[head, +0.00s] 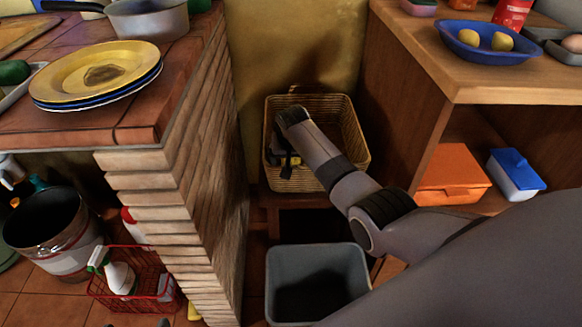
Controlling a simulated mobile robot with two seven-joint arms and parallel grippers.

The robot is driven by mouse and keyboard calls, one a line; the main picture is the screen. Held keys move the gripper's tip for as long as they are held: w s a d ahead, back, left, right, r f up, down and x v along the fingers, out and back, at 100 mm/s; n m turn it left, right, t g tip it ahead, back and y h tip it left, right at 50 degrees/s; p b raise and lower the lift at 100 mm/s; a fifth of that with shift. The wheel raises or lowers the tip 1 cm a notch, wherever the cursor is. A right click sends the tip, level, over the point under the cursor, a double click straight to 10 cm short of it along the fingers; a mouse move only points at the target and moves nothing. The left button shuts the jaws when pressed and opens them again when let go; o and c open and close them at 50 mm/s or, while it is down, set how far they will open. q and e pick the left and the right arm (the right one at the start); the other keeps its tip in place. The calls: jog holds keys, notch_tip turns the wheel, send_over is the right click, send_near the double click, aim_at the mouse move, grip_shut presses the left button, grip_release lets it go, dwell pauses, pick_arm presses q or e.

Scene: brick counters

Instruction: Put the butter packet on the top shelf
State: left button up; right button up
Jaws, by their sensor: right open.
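My right gripper (286,166) reaches down into the wicker basket (350,135) in the corner between the counters. Its jaws are open, near the basket's left inner side. I see no other thing that is clearly the butter packet. The wooden shelf unit (400,85) stands on the right, with a top surface and an open compartment below. My left gripper does not show clearly.
The shelf unit's top holds a blue bowl (475,52); an orange box (452,178) and a blue-lidded container (516,180) stand below. A grey bin (318,256) stands before the basket. The brick counter (175,200) on the left carries stacked plates (60,85).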

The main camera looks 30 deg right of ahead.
jog(key=shift+r, duration=0.1)
jog(key=c, duration=1.4)
jog(key=shift+r, duration=0.25)
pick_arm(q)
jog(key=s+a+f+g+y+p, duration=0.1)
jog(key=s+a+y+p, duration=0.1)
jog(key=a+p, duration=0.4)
pick_arm(e)
notch_tip(320, 180, up, 23)
jog(key=s, duration=0.2)
jog(key=s+a+r+n+y+p, duration=0.1)
jog(key=s+a+n, duration=0.3)
jog(key=s, duration=0.6)
jog(key=s+a+r+n+y+p, duration=0.1)
jog(key=s+a, duration=0.4)
jog(key=s, duration=0.4)
pick_arm(q)
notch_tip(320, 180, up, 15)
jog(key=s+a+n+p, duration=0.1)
jog(key=p, duration=1.7)
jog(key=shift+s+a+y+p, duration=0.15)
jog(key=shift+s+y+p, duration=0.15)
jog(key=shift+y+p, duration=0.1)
pick_arm(e)
notch_tip(320, 180, up, 16)
jog(key=shift+a+r, duration=0.15)
